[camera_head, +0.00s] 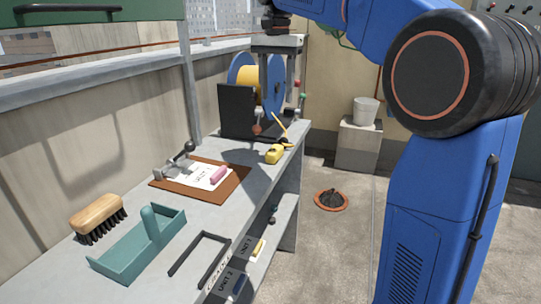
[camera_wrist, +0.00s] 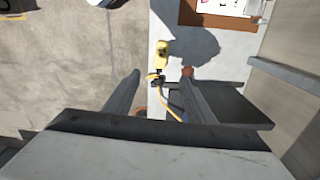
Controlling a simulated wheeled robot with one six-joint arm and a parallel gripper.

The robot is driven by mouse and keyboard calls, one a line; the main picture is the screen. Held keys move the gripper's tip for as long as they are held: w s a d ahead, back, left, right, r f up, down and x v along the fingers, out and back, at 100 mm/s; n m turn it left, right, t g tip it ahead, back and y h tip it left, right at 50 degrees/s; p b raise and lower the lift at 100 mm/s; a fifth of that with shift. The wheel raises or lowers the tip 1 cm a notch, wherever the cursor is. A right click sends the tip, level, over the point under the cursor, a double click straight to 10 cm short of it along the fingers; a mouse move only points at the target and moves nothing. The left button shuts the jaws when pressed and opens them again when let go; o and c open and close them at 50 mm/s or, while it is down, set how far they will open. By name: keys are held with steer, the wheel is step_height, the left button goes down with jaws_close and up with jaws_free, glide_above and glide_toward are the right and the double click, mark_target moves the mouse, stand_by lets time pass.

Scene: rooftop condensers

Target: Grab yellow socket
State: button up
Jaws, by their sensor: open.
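The yellow socket (camera_head: 274,154) lies on the grey workbench (camera_head: 222,214), near its right edge, with a yellow cord running from its far end. In the wrist view the yellow socket (camera_wrist: 162,50) shows just beyond the fingertips, roughly centred between them. My gripper (camera_head: 278,118) hangs over the far part of the bench, above and behind the socket, in front of the cable reel. In the wrist view my gripper (camera_wrist: 161,74) has its two fingers spread apart, with the dark plug end and cord seen through the gap. Nothing is held.
A brown clipboard (camera_head: 232,183) with a pink block, a teal tray (camera_head: 125,262) and a brush (camera_head: 97,216) lie nearer.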

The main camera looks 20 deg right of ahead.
glide_above(275, 149)
step_height(275, 149, down, 11)
steer(key=shift+d+f, duration=0.15)
steer(key=shift+f, duration=0.05)
steer(key=shift+a+f, duration=0.2)
steer(key=shift+f, duration=2.5)
steer(key=c, duration=1.2)
